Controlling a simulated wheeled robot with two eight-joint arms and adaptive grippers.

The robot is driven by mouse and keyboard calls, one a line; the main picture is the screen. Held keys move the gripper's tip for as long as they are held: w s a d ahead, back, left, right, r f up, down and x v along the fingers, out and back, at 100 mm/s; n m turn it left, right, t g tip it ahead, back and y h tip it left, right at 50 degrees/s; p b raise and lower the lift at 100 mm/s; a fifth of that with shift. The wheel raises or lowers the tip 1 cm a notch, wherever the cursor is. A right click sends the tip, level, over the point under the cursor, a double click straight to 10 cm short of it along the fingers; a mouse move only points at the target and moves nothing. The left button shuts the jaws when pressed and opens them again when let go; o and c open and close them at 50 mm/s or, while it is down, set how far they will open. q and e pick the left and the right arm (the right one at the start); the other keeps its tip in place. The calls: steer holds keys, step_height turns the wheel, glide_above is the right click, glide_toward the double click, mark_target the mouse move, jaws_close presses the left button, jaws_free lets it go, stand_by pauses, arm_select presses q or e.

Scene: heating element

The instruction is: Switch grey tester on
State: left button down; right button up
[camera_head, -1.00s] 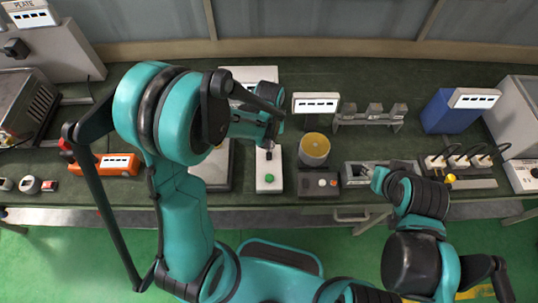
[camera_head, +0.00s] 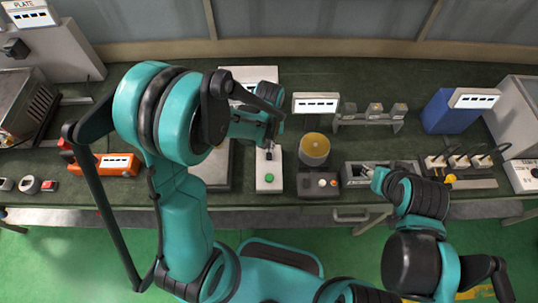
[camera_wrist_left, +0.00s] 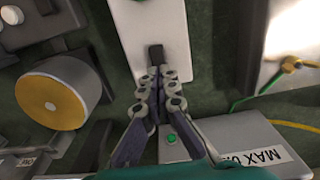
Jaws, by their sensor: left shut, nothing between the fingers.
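In the head view, the left wrist covers the tester's far end. My right gripper (camera_head: 368,172) is at the grey tray, mostly hidden by its own arm.
A yellow-topped cylinder (camera_head: 314,147) stands close right of the tester, with a dark button box (camera_head: 318,185) before it. A grey tray (camera_head: 352,168) lies further right. An orange device (camera_head: 117,165) is on the left.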

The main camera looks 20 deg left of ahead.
arm_select(q)
steer(key=shift+f+b, duration=0.95)
steer(key=shift+f, duration=0.15)
steer(key=shift+r, duration=0.2)
steer(key=shift+r+p, duration=2.6)
steer(key=shift+r, duration=0.8)
